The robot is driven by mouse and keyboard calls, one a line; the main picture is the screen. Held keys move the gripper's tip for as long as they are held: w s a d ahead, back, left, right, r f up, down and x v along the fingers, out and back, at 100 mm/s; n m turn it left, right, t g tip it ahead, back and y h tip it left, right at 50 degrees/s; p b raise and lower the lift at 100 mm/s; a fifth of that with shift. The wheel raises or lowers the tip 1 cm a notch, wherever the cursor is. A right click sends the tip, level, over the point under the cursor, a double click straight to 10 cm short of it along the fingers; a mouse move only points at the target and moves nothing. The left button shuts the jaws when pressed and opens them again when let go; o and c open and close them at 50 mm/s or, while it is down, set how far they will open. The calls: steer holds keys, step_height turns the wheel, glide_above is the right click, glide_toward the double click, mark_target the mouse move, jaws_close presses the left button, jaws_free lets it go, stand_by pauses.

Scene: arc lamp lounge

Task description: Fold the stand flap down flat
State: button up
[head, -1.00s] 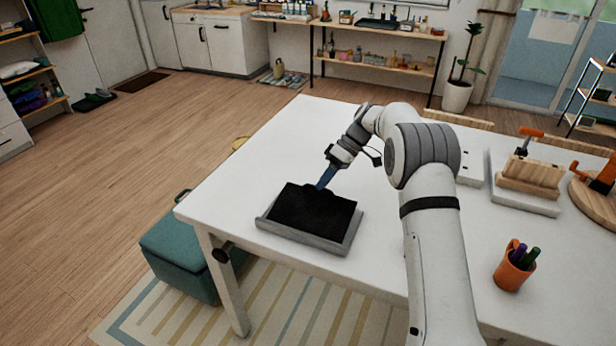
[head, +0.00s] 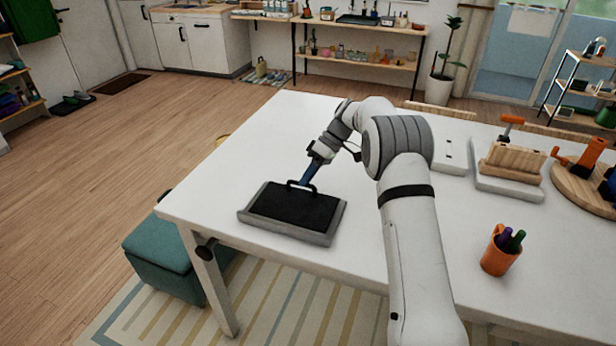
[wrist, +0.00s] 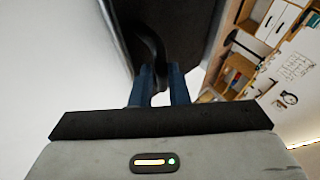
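The stand is a grey, low-rimmed frame (head: 290,234) near the table's left front edge. Its black flap (head: 292,208) lies low inside the frame, looking nearly flat; a small remaining tilt cannot be ruled out. A black loop handle (head: 314,188) stands up at the flap's far edge. My gripper (head: 305,181) comes down from behind with its blue fingers at this handle. In the wrist view the fingers (wrist: 159,88) sit on either side of the curved handle (wrist: 150,45) and appear closed on it. The dark underside of the view's top is the stand and flap, partly cut off.
The white table (head: 240,150) is clear left of and behind the stand. An orange cup with pens (head: 497,256) stands right of my arm. A wooden block on a pale base (head: 512,162) and a round wooden board (head: 583,185) are farther right. A teal bench (head: 165,258) is below the table.

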steer(key=o, duration=0.3)
steer(key=shift+w+d+f, duration=0.2)
steer(key=shift+d+f, duration=0.05)
steer(key=shift+f, duration=0.35)
steer(key=shift+o, duration=0.7)
steer(key=shift+a+r, duration=0.1)
steer(key=shift+r, duration=0.1)
steer(key=v, duration=0.7)
steer(key=shift+w+d+r+b, duration=0.2)
steer(key=shift+d+r+b, duration=0.05)
steer(key=shift+b, duration=0.05)
